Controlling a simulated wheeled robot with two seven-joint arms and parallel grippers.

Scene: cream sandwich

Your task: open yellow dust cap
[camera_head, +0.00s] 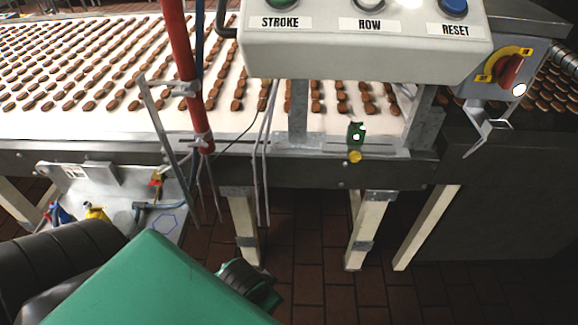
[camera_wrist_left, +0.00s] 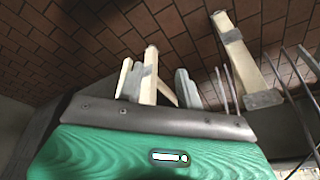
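A small round yellow cap (camera_head: 355,156) shows on the front rail of the conveyor, just below a small green part (camera_head: 356,133). I cannot tell for sure that it is the dust cap. Another yellow piece (camera_head: 97,212) lies among parts on the tray at the left. My left arm, green and black, fills the lower left of the head view, well below and left of the yellow cap. In the left wrist view my left gripper (camera_wrist_left: 160,84) shows two grey fingers apart, with nothing seen held between them. No yellow cap shows there. My right gripper is out of view.
A conveyor (camera_head: 115,122) with rows of brown pieces runs across the back. A control box (camera_head: 365,50) hangs over it. A red pole (camera_head: 182,62) and thin rods stand in front. A metal tray (camera_head: 82,178) is at left. Pale legs (camera_head: 368,228) stand on brick floor.

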